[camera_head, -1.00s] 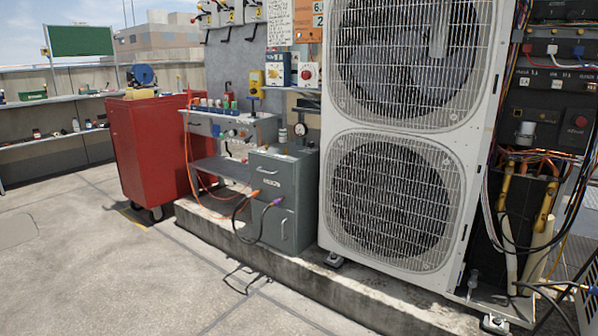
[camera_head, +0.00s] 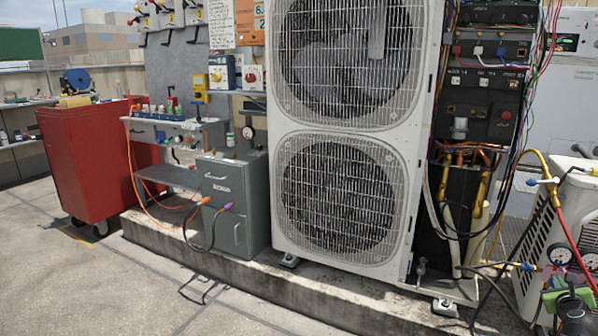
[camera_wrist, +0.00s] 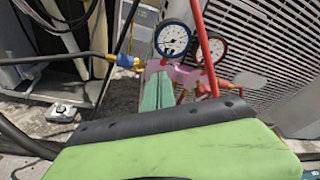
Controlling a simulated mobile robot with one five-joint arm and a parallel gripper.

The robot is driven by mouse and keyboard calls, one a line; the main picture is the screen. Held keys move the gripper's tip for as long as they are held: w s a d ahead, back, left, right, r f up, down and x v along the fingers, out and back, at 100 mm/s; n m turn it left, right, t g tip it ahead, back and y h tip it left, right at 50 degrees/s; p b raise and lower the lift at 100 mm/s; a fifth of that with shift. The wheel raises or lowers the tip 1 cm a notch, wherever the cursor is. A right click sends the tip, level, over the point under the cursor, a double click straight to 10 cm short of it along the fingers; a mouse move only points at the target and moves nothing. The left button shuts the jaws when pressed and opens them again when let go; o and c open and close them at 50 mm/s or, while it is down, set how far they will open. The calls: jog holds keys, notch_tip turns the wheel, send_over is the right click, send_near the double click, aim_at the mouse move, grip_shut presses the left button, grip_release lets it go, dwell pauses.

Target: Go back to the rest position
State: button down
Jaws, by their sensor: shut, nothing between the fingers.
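My gripper (camera_wrist: 158,82) shows in the wrist view as two pale green fingers pressed together, shut and empty, beyond a green and black housing. Behind the fingertips is a pink-red gauge manifold (camera_wrist: 188,76) with a white-faced gauge (camera_wrist: 172,39) and a red-rimmed gauge (camera_wrist: 211,50). The fingers overlap the manifold in the picture; I cannot tell whether they touch it. In the head view a green and black part shows at the lower right below the gauges (camera_head: 561,254), but the fingertips are not clear there.
A tall white condenser (camera_head: 340,150) stands on a concrete ledge (camera_head: 320,300). A smaller white unit (camera_head: 540,260) with red, yellow and black hoses is at the right. A grey cabinet (camera_head: 232,200) and red cart (camera_head: 85,165) stand left. The floor at front left is open.

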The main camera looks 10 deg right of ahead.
jog(key=v, duration=0.3)
jog(key=shift+s+f, duration=0.2)
jog(key=shift+f, duration=0.1)
